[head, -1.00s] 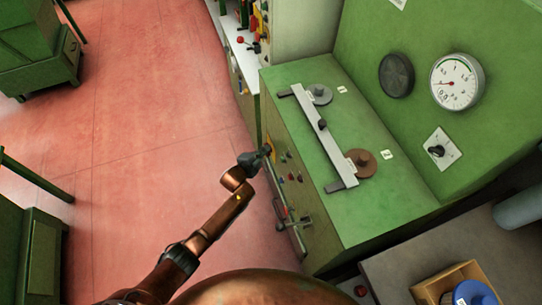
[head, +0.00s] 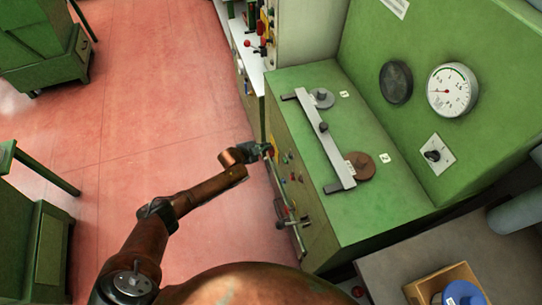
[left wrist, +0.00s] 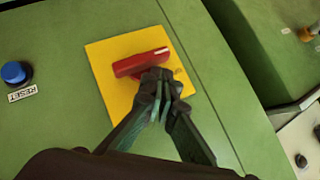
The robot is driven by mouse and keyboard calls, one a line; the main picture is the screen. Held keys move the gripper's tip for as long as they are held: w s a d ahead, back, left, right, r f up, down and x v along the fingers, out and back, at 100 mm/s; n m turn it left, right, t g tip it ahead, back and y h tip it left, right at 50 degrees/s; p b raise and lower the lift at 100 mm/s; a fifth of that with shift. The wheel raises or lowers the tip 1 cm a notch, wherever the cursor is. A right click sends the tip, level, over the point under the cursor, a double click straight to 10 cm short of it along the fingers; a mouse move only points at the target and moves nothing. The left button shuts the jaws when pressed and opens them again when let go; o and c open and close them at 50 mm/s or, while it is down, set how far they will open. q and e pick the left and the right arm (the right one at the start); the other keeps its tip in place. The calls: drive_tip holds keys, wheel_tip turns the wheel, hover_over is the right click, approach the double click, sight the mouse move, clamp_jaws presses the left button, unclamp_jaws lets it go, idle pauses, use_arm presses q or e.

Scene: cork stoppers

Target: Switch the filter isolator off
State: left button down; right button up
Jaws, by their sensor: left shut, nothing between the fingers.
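A red rotary handle (left wrist: 141,63) with a white mark at one end sits on a square yellow plate (left wrist: 106,77) on a green panel. I take it for the filter isolator. In the left wrist view the handle lies nearly level, its right end slightly raised. My left gripper (left wrist: 157,82) is shut and empty, its fingertips at the handle's lower edge, covering part of it; I cannot tell whether they touch. In the head view the left gripper (head: 262,150) is at the front face of the green cabinet (head: 388,211). The right gripper is not in view.
A blue button (left wrist: 15,73) with a RESET label (left wrist: 22,92) is beside the yellow plate. The cabinet front also carries small buttons and a lever (head: 285,219). A metal bar (head: 325,138) lies on its top. Red floor (head: 150,130) is open to the left.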

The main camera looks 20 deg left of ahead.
use_arm(q)
drive_tip(key=shift+r, duration=0.25)
drive_tip(key=shift+r+p, duration=0.5)
drive_tip(key=shift+r, duration=0.25)
drive_tip(key=shift+f, duration=0.1)
